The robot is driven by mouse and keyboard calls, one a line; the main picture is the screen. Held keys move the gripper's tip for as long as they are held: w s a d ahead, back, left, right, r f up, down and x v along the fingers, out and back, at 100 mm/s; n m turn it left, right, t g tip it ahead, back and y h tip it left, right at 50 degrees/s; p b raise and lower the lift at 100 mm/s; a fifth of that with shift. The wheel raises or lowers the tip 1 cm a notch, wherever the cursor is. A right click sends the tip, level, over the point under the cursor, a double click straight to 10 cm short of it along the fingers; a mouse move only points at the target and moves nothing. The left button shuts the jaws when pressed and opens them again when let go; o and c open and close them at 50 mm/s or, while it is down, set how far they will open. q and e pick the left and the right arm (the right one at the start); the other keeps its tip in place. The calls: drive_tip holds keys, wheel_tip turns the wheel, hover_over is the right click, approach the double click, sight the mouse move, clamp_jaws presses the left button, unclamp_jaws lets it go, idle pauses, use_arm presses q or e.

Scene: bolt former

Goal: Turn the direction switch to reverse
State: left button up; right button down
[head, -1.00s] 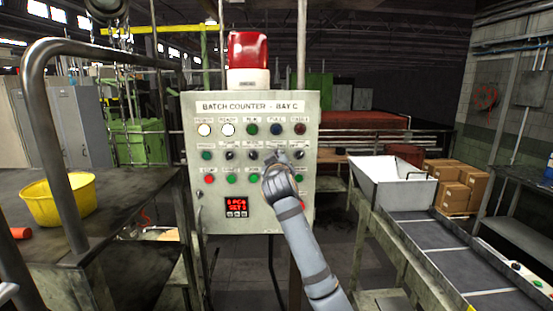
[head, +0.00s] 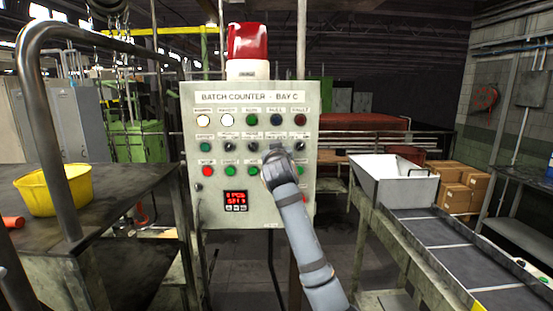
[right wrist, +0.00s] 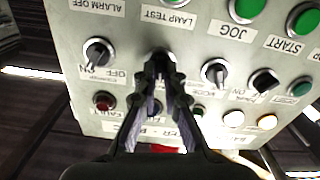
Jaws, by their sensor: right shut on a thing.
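The grey control panel (head: 215,215) is marked BATCH COUNTER - BAY C. Its second row has a green button and several black rotary switches. My right gripper (head: 278,151) is at the fourth control of that row, and its hand covers most of it. In the right wrist view the panel is upside down. There my right gripper (right wrist: 160,65) is shut on a rotary switch (right wrist: 161,54), with a finger on either side. Its knob angle and label are hidden. Neighbouring switches stand clear on the left (right wrist: 97,52) and right (right wrist: 215,72). My left gripper is out of view.
A red beacon (head: 248,42) tops the panel. A lit red display (head: 236,198) sits low on it. A table with a yellow tub (head: 55,190) stands at left. A conveyor (head: 450,245) with a white hopper (head: 393,182) runs at right.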

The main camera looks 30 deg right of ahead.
drive_tip(key=shift+m+b, duration=3.45)
drive_tip(key=shift+m, duration=0.35)
drive_tip(key=c, duration=1.5)
unclamp_jaws()
drive_tip(key=shift+d, duration=0.1)
drive_tip(key=shift+o, duration=0.2)
drive_tip(key=v, duration=1.2)
